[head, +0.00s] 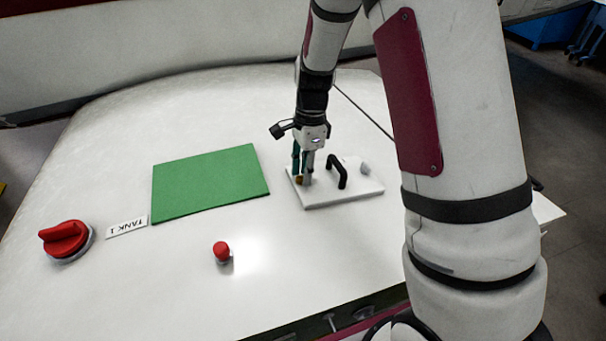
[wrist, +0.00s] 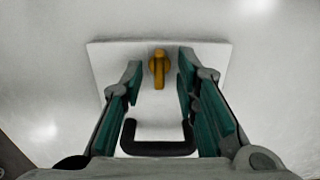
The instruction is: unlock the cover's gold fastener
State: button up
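The gold fastener (wrist: 159,68) is a small knob with a bar on the white cover (wrist: 105,62), near the cover's far edge in the wrist view. In the wrist view its bar points down the picture, toward the black handle (wrist: 158,150). My gripper (wrist: 158,78) is open, with one teal-padded finger on each side of the fastener and gaps between. In the head view my gripper (head: 303,178) points down over the left part of the cover (head: 345,198). There the fastener (head: 299,180) is mostly hidden by the fingers. The black handle (head: 338,171) stands to their right.
A green mat (head: 210,182) lies left of the cover.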

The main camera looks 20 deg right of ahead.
jog(key=shift+f, duration=0.3)
dwell(0.5)
